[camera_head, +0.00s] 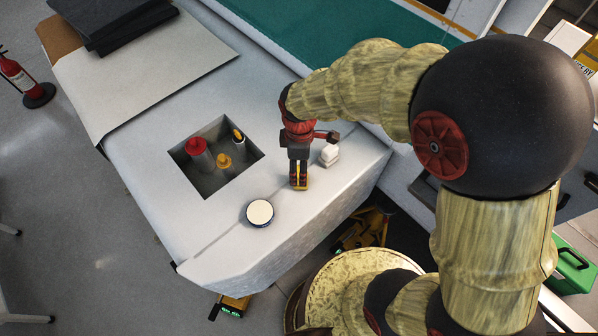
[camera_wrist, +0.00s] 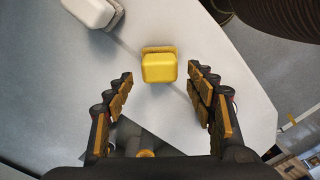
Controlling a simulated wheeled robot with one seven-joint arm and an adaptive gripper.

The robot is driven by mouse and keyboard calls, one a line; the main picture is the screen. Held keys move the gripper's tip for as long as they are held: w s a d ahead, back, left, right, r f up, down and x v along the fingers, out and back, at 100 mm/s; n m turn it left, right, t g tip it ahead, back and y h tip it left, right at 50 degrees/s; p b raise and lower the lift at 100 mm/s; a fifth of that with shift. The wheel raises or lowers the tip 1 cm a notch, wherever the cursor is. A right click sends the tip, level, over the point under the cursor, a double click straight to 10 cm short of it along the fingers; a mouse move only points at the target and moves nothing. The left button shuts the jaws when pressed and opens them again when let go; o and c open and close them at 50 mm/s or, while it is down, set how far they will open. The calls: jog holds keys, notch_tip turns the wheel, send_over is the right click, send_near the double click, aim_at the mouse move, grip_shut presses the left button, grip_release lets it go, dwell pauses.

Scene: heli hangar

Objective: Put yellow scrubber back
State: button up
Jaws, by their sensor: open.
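The yellow scrubber (camera_wrist: 159,67) lies on the light worktop (camera_wrist: 225,85), with a brownish pad edge showing behind its yellow body. In the head view only a small yellow part (camera_head: 301,186) shows beneath my gripper (camera_head: 298,178), which hides the rest. My gripper is open and points down above it. In the wrist view the scrubber sits centred between the fingertips, with a gap on both sides and no visible contact. A white scrubber (camera_head: 329,155) lies to the right of my gripper in the head view, and at the top left in the wrist view (camera_wrist: 92,12).
A square recess (camera_head: 211,190) in the worktop holds a red-topped item (camera_head: 197,147), a yellow-orange item (camera_head: 224,160) and another small item (camera_head: 238,135). A round tin (camera_head: 260,212) stands near the front edge. A flat grey panel (camera_head: 130,90) lies at the back left.

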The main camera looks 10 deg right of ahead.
notch_tip(320, 180, up, 8)
jog(key=s+d+r+m+t, duration=0.5)
jog(key=s+d+r+m, duration=0.7)
jog(key=r+m, duration=0.3)
jog(key=shift+s+d+r+m+t, duration=0.15)
jog(key=shift+d+r+m+t, duration=0.15)
jog(key=shift+m, duration=0.1)
jog(key=shift+b, duration=0.35)
notch_tip(320, 180, down, 24)
jog(key=b, duration=2.4)
